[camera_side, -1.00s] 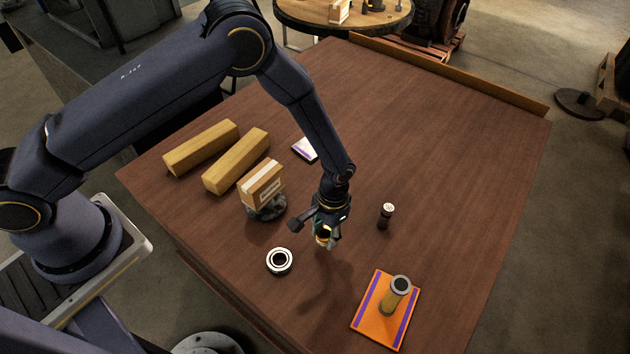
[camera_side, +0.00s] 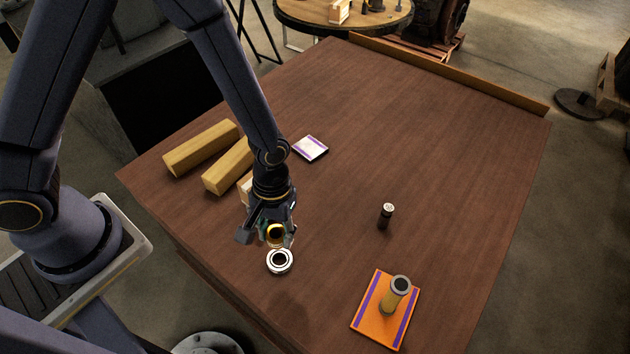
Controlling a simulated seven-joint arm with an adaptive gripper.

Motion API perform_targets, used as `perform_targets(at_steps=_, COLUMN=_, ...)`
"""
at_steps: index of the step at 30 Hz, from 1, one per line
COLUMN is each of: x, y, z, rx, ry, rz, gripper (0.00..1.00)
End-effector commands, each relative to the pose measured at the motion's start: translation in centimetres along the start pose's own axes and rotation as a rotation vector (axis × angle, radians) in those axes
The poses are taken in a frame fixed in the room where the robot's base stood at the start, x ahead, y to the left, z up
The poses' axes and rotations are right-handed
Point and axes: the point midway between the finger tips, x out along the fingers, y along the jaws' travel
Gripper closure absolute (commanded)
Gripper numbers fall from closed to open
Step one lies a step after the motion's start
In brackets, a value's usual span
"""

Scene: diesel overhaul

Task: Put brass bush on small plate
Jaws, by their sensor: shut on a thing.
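My gripper (camera_side: 277,240) is shut on the brass bush (camera_side: 275,232), a short gold-coloured piece partly hidden by the fingers. It holds the bush just behind and above a pale metal ring (camera_side: 279,262); the exact height is hard to tell. A small white plate with purple edges (camera_side: 311,148) lies farther back, behind and to the right of my gripper, with nothing on it.
Two yellow wooden blocks (camera_side: 200,148) lie at the left of the brown table (camera_side: 430,150). A cardboard box (camera_side: 244,188) is mostly hidden behind my arm. A small dark cylinder (camera_side: 386,216) stands right of centre. The table's back and right are clear.

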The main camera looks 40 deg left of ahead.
Motion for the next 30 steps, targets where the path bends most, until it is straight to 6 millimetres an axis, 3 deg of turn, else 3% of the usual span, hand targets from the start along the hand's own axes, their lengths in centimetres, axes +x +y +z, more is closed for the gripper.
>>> perform_targets(at_steps=8, x=-1.6, y=4.5, z=-9.2, rx=-0.787, ry=0.001, rz=0.099, gripper=1.0)
perform_targets(at_steps=14, x=-3.1, y=4.7, z=-19.1, rx=-1.429, ry=0.003, rz=0.177, gripper=1.0)
perform_targets(at_steps=18, x=-4.0, y=2.4, z=-26.4, rx=-1.831, ry=0.003, rz=0.223, gripper=1.0)
perform_targets(at_steps=22, x=-4.2, y=-1.1, z=-31.8, rx=-2.071, ry=0.002, rz=0.25, gripper=1.0)
perform_targets(at_steps=27, x=-3.5, y=-5.7, z=-35.7, rx=-2.181, ry=0.0, rz=0.26, gripper=1.0)
perform_targets(at_steps=30, x=-2.7, y=-7.6, z=-36.0, rx=-2.211, ry=-0.002, rz=0.262, gripper=1.0)
